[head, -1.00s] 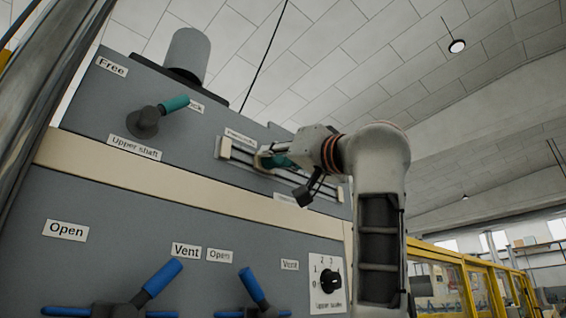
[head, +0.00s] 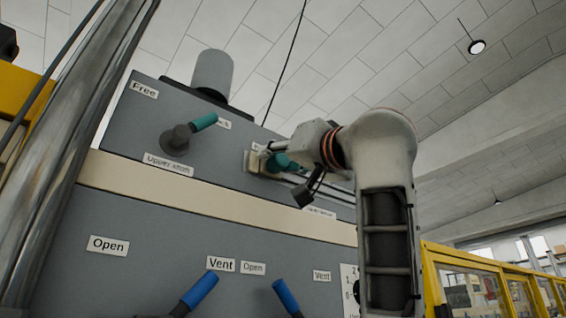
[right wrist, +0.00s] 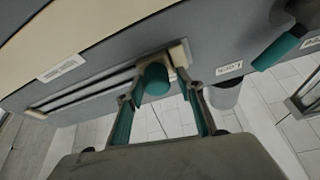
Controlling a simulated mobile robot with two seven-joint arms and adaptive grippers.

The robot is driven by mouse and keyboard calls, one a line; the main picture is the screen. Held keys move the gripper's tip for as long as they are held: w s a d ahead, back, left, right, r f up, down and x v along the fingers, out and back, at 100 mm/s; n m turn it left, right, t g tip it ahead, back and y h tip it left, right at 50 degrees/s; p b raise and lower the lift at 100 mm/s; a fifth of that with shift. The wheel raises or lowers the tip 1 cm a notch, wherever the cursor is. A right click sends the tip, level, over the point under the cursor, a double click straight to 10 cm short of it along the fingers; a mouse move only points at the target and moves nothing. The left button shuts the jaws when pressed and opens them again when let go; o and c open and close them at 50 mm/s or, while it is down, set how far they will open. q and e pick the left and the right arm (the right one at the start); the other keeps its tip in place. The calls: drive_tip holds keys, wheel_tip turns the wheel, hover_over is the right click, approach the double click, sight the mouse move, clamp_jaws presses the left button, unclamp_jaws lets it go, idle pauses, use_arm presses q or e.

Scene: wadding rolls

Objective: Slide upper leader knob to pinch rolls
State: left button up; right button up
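The upper leader knob (head: 279,163) is a round teal knob on the slotted rail (head: 323,190) of the grey panel. It sits close to the rail's left end plate (head: 250,160). In the right wrist view the knob (right wrist: 153,80) is beside the cream end plate (right wrist: 179,54). My right gripper (head: 272,156) is at the knob. In its wrist view the fingers (right wrist: 160,88) stand apart on either side of the knob, the left one close against it; contact is hard to tell. My left gripper is not in view.
A teal-handled lever (head: 190,132) stands left of the rail, above the label "Upper shaft". Blue-handled levers (head: 200,290) are on the lower panel. A shiny metal column (head: 85,130) rises at the left. Yellow guarding (head: 465,280) stands at the right.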

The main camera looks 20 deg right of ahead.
drive_tip(key=shift+a, duration=0.15)
drive_tip(key=v, duration=1.2)
idle(0.3)
